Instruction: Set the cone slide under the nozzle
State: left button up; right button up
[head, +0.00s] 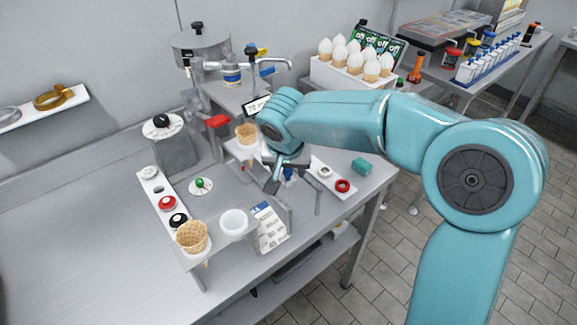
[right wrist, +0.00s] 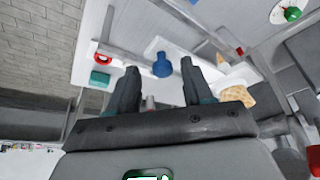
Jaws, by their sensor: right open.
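The cone slide (right wrist: 210,67) is a pale plate with a blue knob (right wrist: 162,66) and a waffle cone (right wrist: 236,92) at one end. In the head view this cone (head: 246,134) stands upright left of my right wrist, and the knob (head: 288,173) is mostly hidden by the gripper. My right gripper (head: 291,180) is open. In the right wrist view its fingers (right wrist: 160,78) stand either side of the knob, with gaps visible; whether they reach its height I cannot tell. I cannot clearly make out the nozzle. My left gripper is not in view.
A second cone (head: 191,238) and white cup (head: 234,222) sit in a front stand. A red lever (head: 217,121) is left of the slide's cone. A red ring (head: 342,186) and teal block (head: 361,165) lie at right. The left table (head: 80,220) is clear.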

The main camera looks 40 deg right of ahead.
jog(key=shift+w+a, duration=0.1)
jog(key=shift+w, duration=0.05)
jog(key=shift+c, duration=0.3)
jog(key=shift+w+f, duration=0.1)
jog(key=shift+w, duration=0.05)
jog(key=c, duration=0.5)
grip_shut()
jog(key=w+p, duration=0.1)
jog(key=w, duration=0.3)
jog(key=shift+a, duration=0.1)
jog(key=shift+s+r, duration=0.15)
jog(key=shift+r, duration=0.05)
jog(key=shift+o, duration=1.3)
grip_release()
jog(key=o, duration=0.3)
jog(key=shift+w+f, duration=0.1)
jog(key=shift+w, duration=0.15)
